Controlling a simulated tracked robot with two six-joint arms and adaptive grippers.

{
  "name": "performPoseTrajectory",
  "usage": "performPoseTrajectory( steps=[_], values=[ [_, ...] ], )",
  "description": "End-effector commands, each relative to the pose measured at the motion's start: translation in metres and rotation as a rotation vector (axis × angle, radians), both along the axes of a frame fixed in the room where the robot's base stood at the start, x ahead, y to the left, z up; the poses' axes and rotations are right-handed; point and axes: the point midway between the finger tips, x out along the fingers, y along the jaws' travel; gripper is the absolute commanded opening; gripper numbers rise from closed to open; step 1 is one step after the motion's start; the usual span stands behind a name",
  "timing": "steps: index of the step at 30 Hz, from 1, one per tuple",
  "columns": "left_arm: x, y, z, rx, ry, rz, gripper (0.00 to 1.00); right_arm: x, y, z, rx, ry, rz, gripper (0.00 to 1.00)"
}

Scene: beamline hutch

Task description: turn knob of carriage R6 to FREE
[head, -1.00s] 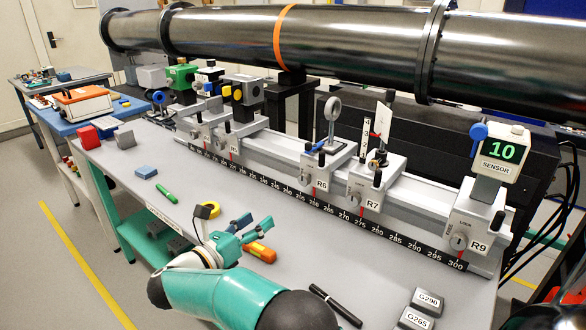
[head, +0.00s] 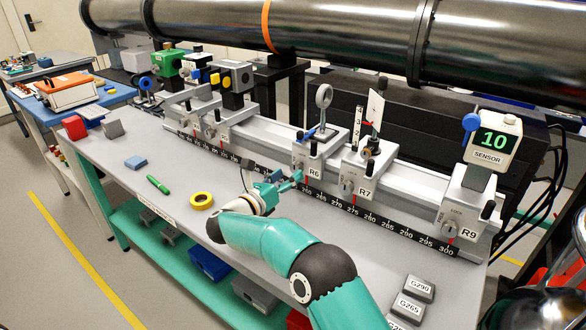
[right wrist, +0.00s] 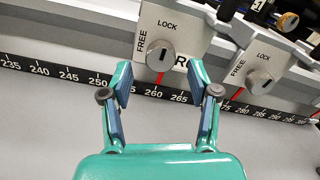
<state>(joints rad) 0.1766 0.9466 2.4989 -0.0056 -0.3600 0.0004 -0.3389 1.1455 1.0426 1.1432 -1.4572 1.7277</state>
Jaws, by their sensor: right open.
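Carriage R6 (head: 326,151) sits on the rail, with a round lens-like mount on top. In the right wrist view its grey knob (right wrist: 160,56) shows on the front plate, with LOCK above it and FREE to its left. The knob's dark slot stands nearly upright, towards LOCK. My right gripper (head: 287,184) is open in front of R6. In the right wrist view its fingertips (right wrist: 160,80) are spread below and to either side of the knob, with nothing between them. The R6 label is partly hidden by a finger. My left gripper is not in view.
Carriage R7 (head: 358,178) stands close to the right, with its own knob (right wrist: 259,82). Carriage R9 (head: 466,207) carries the sensor display (head: 493,142) reading 10. A scale strip (head: 385,223) runs along the rail. Yellow tape (head: 201,201) and a green pen (head: 158,184) lie on the table.

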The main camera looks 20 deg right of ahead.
Motion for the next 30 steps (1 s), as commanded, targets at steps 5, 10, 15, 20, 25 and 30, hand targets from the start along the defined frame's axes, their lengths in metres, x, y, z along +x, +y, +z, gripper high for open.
performPoseTrajectory(
  steps=[5,10,15,20,25,30],
  values=[
    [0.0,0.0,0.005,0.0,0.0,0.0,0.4,0.014,-0.017,0.001,-0.001,-0.001,-0.001,0.61],
    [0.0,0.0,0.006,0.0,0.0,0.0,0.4,0.018,-0.022,0.0,0.0,0.0,0.002,0.61],
    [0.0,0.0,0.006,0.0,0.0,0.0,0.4,0.019,-0.022,0.0,-0.002,0.0,0.003,0.61],
    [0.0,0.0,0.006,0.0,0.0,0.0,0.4,0.019,-0.021,0.0,-0.001,0.0,0.003,0.47],
    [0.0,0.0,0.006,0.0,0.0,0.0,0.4,0.019,-0.021,0.0,-0.001,0.0,0.004,0.19],
    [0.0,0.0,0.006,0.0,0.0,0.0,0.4,0.019,-0.024,0.0,-0.001,0.0,0.003,0.01]
  ],
)
